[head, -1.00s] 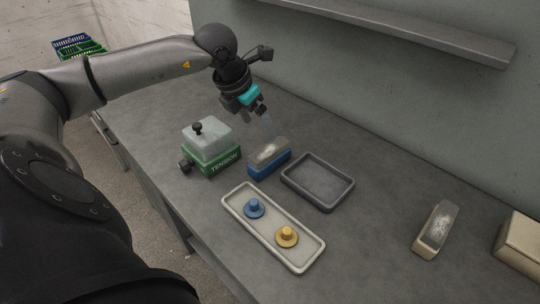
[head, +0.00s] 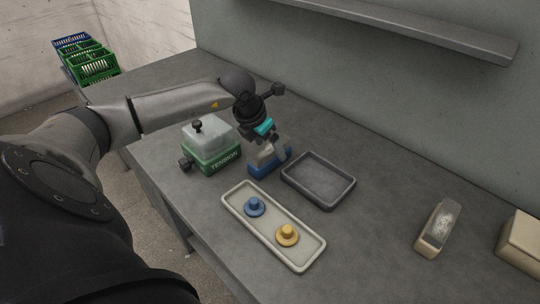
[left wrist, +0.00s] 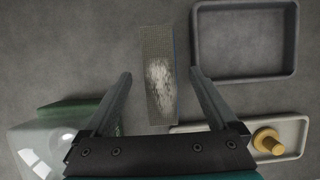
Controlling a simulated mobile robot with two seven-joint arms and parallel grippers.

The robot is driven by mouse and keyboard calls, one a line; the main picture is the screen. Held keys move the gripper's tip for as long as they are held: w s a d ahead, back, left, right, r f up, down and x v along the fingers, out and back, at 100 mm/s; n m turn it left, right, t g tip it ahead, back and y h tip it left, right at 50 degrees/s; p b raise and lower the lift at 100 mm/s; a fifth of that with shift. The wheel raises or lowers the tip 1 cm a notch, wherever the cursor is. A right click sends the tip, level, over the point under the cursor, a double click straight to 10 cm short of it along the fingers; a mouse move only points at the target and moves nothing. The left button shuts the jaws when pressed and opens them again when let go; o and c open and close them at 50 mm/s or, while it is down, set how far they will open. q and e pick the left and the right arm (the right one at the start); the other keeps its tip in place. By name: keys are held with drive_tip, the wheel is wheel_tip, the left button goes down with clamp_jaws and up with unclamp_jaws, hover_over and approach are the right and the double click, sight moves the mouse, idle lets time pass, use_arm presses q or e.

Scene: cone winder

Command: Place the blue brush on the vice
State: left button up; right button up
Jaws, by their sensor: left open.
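The blue brush (head: 262,169) stands on the bench beside the green tension unit, its grey, white-dusted bristles facing up. In the left wrist view the brush (left wrist: 159,85) lies between the two fingers, with a thin blue edge on its right. My left gripper (head: 271,148) is open, its fingers down on either side of the brush with a gap at each side. I cannot make out a vice. My right gripper is not in view.
The green tension unit (head: 211,162) with a clear cover is left of the brush. A dark empty tray (head: 348,196) is to its right. A pale tray (head: 245,225) with a blue and a yellow knob is in front. A beige brush (head: 431,242) stands farther right.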

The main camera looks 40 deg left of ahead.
use_arm(q)
drive_tip(key=shift+f+b, duration=0.2)
drive_tip(key=shift+b, duration=0.1)
idle(0.5)
clamp_jaws()
idle(0.6)
